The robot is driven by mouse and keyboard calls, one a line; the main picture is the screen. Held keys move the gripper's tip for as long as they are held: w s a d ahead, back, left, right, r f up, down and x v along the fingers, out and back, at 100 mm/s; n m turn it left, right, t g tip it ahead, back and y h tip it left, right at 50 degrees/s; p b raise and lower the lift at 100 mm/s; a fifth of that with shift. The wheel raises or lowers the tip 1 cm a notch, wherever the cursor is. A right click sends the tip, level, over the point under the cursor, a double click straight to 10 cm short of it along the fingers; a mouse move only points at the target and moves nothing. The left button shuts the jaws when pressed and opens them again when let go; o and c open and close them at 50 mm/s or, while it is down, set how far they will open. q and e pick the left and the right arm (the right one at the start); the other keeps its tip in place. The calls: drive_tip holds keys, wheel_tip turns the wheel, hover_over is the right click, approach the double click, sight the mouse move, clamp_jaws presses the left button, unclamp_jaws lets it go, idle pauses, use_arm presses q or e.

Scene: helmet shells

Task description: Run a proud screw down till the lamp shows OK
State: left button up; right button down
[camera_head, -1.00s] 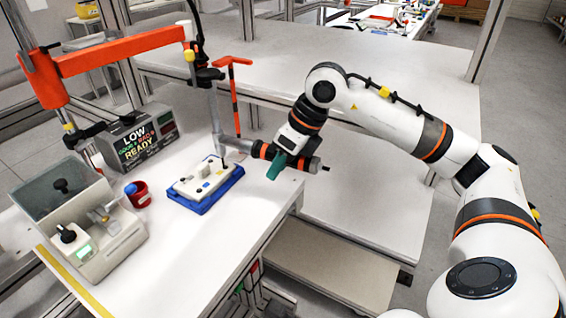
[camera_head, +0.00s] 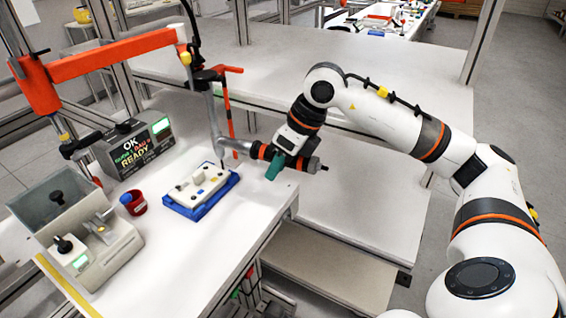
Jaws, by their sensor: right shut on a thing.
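The driver (camera_head: 235,147) hangs from an orange support arm (camera_head: 110,53), with its grey shaft upright and its bit pointing down at the back right part of a white plate (camera_head: 195,188). The plate lies in a blue tray (camera_head: 207,207). Whether the bit touches a screw is too small to tell. My right gripper (camera_head: 275,165), with teal fingers, is shut on the driver's sideways handle. The controller box (camera_head: 140,150) shows OK above READY, and a green lamp (camera_head: 161,125) is lit at its right. My left gripper is out of view.
A grey feeder box (camera_head: 85,235) with a clear bin stands at the front left. A red-orange stand (camera_head: 229,105) rises behind the driver.

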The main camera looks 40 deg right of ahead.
sight(271, 154)
drive_tip(key=shift+f+p, duration=0.2)
drive_tip(key=shift+p, duration=0.15)
drive_tip(key=shift+r+p, duration=0.6)
drive_tip(key=shift+r, duration=0.1)
drive_tip(key=shift+w+a+r+p, duration=0.15)
drive_tip(key=shift+a+r+p, duration=0.25)
drive_tip(key=shift+r, duration=0.2)
drive_tip(key=shift+w+a+r+p, duration=0.1)
drive_tip(key=shift+a+r+p, duration=0.15)
drive_tip(key=shift+r+p, duration=0.25)
drive_tip(key=shift+w+a+r, duration=0.15)
drive_tip(key=shift+a+r, duration=0.15)
drive_tip(key=shift+r, duration=0.1)
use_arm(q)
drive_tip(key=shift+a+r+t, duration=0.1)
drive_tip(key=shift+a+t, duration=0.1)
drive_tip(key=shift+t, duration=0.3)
